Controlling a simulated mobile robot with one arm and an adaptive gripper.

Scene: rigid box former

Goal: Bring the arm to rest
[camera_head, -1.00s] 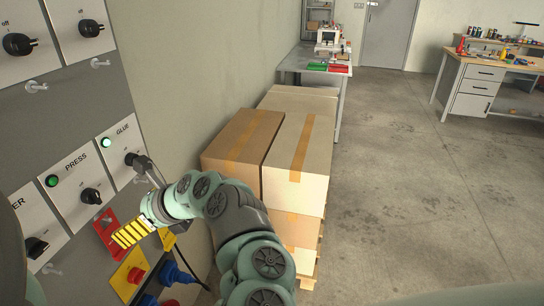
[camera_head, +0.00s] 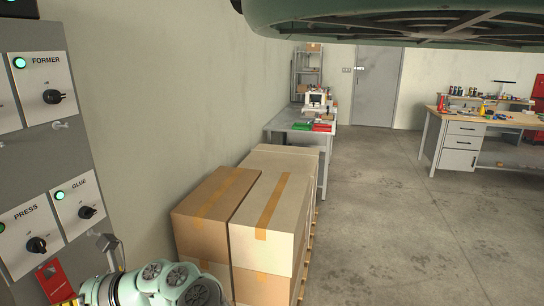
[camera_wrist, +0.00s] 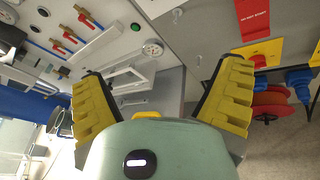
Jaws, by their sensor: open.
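My gripper shows in the wrist view (camera_wrist: 160,75) with its two yellow ridged fingers spread wide and nothing between them. In the head view, only a bit of yellow at the bottom left edge shows of it; my arm runs along the bottom. The grey control panel (camera_head: 45,150) stands at the left, with FORMER (camera_head: 52,97), PRESS (camera_head: 37,244) and GLUE (camera_head: 87,212) knobs and lit green lamps. In the wrist view, a red DO NOT START tag (camera_wrist: 254,18) is beyond the right finger.
Stacked cartons (camera_head: 262,220) on a pallet stand right of my arm. A grey bench (camera_head: 292,134) is behind them, and a wooden workbench (camera_head: 480,118) stands far right. The concrete floor (camera_head: 400,230) between is clear. Blue plugs (camera_wrist: 300,80) show at the wrist view's right.

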